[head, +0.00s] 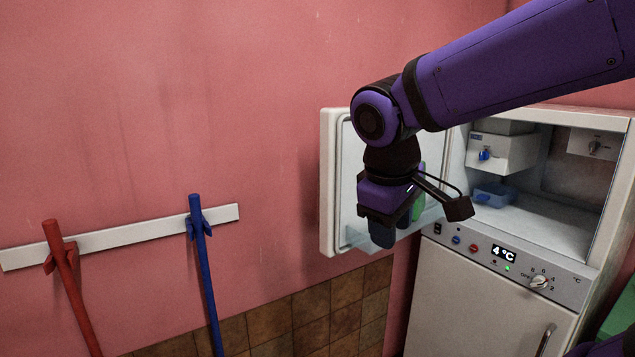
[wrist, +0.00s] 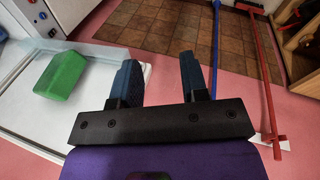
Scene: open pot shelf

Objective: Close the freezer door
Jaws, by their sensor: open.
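The freezer door (head: 328,185) is a white panel standing wide open at the left of the upper compartment, its inner side facing me. A green item (head: 417,205) sits in its clear door shelf; it shows as a green block (wrist: 62,74) in the wrist view, beside the white door (wrist: 100,60). My gripper (head: 385,232) hangs pointing down in front of the door's inner side and hides part of it. In the wrist view its two dark fingers (wrist: 159,82) are apart with nothing between them. I cannot tell whether it touches the door.
The white fridge cabinet (head: 475,305) has a control panel (head: 500,258) under the open compartment (head: 545,225). A blue pole (head: 206,275) and a red pole (head: 70,285) hang on a white wall rail (head: 130,238). Brown tiles line the wall below.

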